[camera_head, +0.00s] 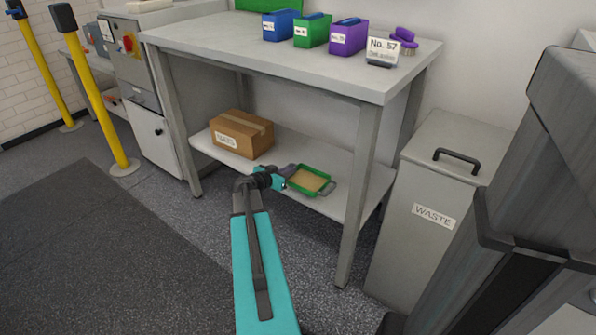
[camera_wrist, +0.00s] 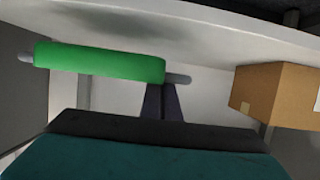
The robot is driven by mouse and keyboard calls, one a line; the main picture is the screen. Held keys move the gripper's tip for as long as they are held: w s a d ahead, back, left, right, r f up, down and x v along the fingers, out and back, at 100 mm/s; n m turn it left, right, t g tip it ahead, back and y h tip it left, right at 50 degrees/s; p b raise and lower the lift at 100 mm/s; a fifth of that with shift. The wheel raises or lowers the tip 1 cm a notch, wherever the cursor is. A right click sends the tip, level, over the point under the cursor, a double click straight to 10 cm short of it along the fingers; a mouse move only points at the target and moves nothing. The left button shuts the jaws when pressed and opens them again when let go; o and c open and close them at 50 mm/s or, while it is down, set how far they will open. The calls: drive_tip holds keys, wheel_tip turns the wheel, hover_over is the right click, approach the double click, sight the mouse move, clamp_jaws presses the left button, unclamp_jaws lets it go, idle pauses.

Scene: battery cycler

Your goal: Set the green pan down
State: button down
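The green pan (camera_head: 309,181) is a shallow tray with a tan inside and a grey handle at its right end. It is level, over the right part of the lower shelf (camera_head: 337,204). My gripper (camera_head: 283,172) is at its left end. In the wrist view the pan (camera_wrist: 100,62) shows edge-on, with a grey handle stub at each end. My dark fingers (camera_wrist: 162,102) are close together at one stub and appear shut on it. A shadow lies on the shelf near the pan; I cannot tell whether its underside touches the shelf.
A labelled cardboard box (camera_head: 241,134) stands on the shelf left of the pan, also visible in the wrist view (camera_wrist: 272,95). The tabletop (camera_head: 250,55) is above, with a front leg (camera_head: 360,190) close by. A grey waste bin (camera_head: 425,215) stands to the right.

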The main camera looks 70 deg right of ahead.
sight(300, 167)
drive_tip(key=d, duration=0.5)
drive_tip(key=s+d+b, duration=0.1)
drive_tip(key=d, duration=0.2)
drive_tip(key=shift+s+d+f, duration=0.1)
drive_tip(key=shift+d+f, duration=0.1)
drive_tip(key=shift+f, duration=0.2)
drive_tip(key=shift+f+b, duration=0.65)
drive_tip(key=shift+f, duration=1.05)
drive_tip(key=shift+f, duration=0.15)
drive_tip(key=c, duration=2)
unclamp_jaws()
drive_tip(key=shift+r, duration=0.2)
drive_tip(key=p+v, duration=0.2)
drive_tip(key=v, duration=1)
